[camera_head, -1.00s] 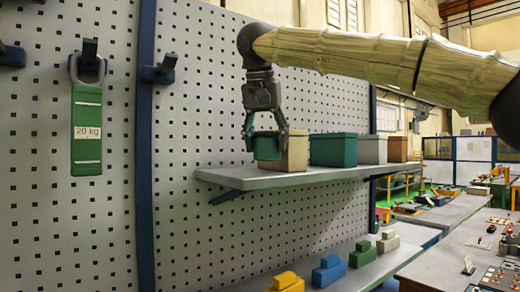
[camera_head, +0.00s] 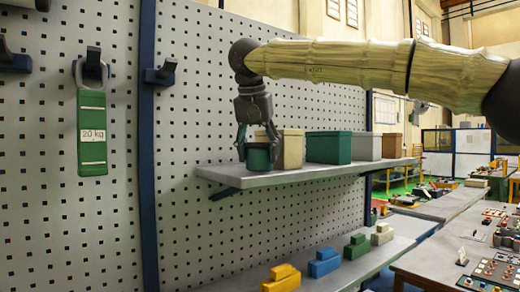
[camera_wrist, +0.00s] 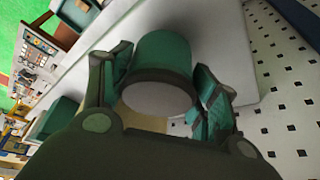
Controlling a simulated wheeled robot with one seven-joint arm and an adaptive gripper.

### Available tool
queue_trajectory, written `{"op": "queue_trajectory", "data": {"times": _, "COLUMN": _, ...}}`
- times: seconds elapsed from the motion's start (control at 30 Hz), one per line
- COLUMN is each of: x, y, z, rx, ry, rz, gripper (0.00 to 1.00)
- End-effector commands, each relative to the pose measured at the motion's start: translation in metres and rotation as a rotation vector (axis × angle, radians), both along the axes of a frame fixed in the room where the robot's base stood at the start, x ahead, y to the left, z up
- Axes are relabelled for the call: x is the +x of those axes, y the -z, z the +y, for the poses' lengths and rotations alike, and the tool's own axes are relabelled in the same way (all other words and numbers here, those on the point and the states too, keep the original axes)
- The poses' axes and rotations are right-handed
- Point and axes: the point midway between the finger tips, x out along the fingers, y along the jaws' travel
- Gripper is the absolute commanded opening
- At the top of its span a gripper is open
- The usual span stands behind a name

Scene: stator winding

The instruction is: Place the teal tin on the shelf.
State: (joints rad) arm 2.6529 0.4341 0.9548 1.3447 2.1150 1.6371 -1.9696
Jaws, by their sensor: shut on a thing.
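The teal tin (camera_head: 258,158) is a small dark green cylinder near the left end of the upper grey shelf (camera_head: 232,179). My gripper (camera_head: 257,146) reaches down from above with one finger on each side of the tin, shut on it. The tin looks upright, with its base at or just above the shelf surface; I cannot tell whether it touches. In the wrist view, the tin (camera_wrist: 163,55) sits between the two teal-padded fingers, its pale round end facing the camera. The shelf (camera_wrist: 225,45) shows behind it.
A beige box (camera_head: 291,148) stands close behind the tin's right, then a green box (camera_head: 329,147), a grey box (camera_head: 366,147) and a brown box (camera_head: 392,146). A perforated panel (camera_head: 200,100) backs the shelf. Coloured blocks (camera_head: 324,263) sit on the lower shelf.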

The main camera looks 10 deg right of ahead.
Motion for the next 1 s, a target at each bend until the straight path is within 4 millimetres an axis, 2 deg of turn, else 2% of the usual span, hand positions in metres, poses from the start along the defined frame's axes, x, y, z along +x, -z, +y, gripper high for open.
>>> {"op": "queue_trajectory", "data": {"times": 0.07, "x": 0.0, "y": 0.001, "z": 0.0, "rx": 0.0, "ry": 0.001, "rz": 0.0, "gripper": 0.25}}
{"op": "queue_trajectory", "data": {"times": 0.1, "x": 0.0, "y": 0.001, "z": -0.001, "rx": 0.0, "ry": 0.001, "rz": 0.001, "gripper": 0.62}}
{"op": "queue_trajectory", "data": {"times": 0.2, "x": 0.0, "y": 0.001, "z": -0.002, "rx": 0.0, "ry": 0.002, "rz": 0.001, "gripper": 0.8}}
{"op": "queue_trajectory", "data": {"times": 0.67, "x": -0.002, "y": -0.004, "z": 0.001, "rx": 0.0, "ry": 0.001, "rz": 0.0, "gripper": 0.82}}
{"op": "queue_trajectory", "data": {"times": 0.83, "x": -0.009, "y": -0.023, "z": 0.005, "rx": 0.001, "ry": 0.001, "rz": -0.002, "gripper": 0.82}}
{"op": "queue_trajectory", "data": {"times": 1.0, "x": -0.019, "y": -0.052, "z": 0.012, "rx": 0.0, "ry": 0.001, "rz": -0.003, "gripper": 0.82}}
